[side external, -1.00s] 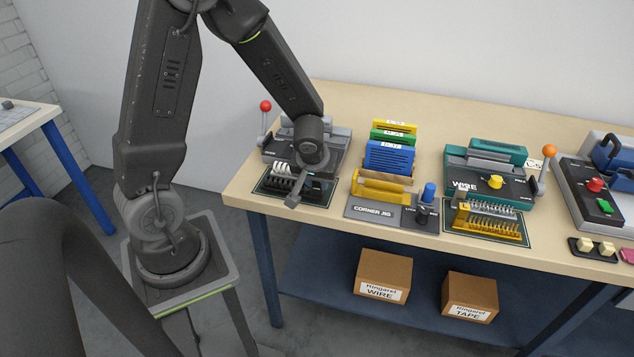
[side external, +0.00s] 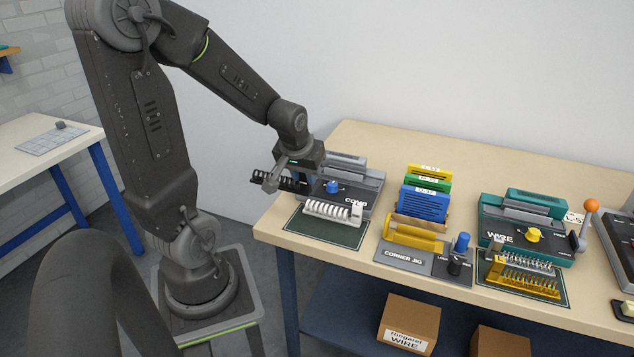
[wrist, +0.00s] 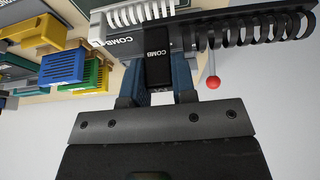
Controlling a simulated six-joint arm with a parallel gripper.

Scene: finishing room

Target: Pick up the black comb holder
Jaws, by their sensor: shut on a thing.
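The black comb holder (side external: 259,175) carries a row of black rings and is up off the table at the left end of the bench. My gripper (wrist: 157,85) is shut on its upright tab (wrist: 158,52), marked COMB, with one dark finger on each side. The black rings (wrist: 255,30) stretch to the right in the wrist view. In the side view my gripper's wrist (side external: 300,152) partly covers the holder. A white comb holder (side external: 332,211) stays on the dark mat (side external: 325,232) below.
The grey comb machine (side external: 357,190) with a blue knob stands just behind the mat. To its right are a corner jig (side external: 408,258), yellow, green and blue racks (side external: 424,202), and a teal wire machine (side external: 522,250). The bench's left front edge is close; air left of it is free.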

